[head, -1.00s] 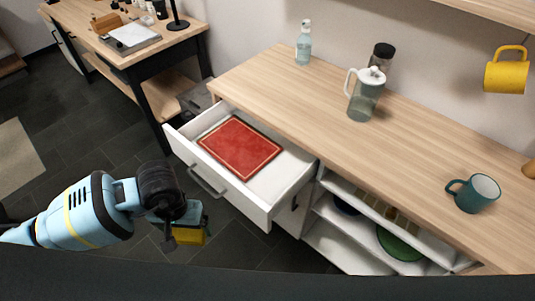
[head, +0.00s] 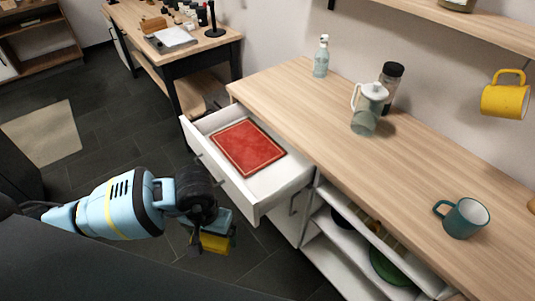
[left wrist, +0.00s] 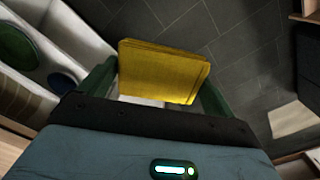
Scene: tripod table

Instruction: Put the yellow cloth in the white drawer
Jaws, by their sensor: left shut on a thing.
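The yellow cloth (head: 214,243) is a folded flat piece held in my left gripper (head: 212,236), which is shut on it. The cloth also shows in the left wrist view (left wrist: 162,72), between the two dark green fingers of the gripper (left wrist: 155,88). The white drawer (head: 228,177) is pulled open under the wooden counter. A red folded cloth or mat (head: 249,147) with a pale border lies flat in it. My left gripper is outside the drawer, in front of its front panel and over the dark floor. My right gripper is not in view.
On the counter (head: 330,110) stand a soap bottle (head: 321,62), a pitcher (head: 366,112), a dark-lidded jar (head: 391,88) and a green mug (head: 462,219). A yellow mug (head: 505,98) hangs above. Open shelves with a green plate (head: 390,268) are right of the drawer. The drawer's right part is bare.

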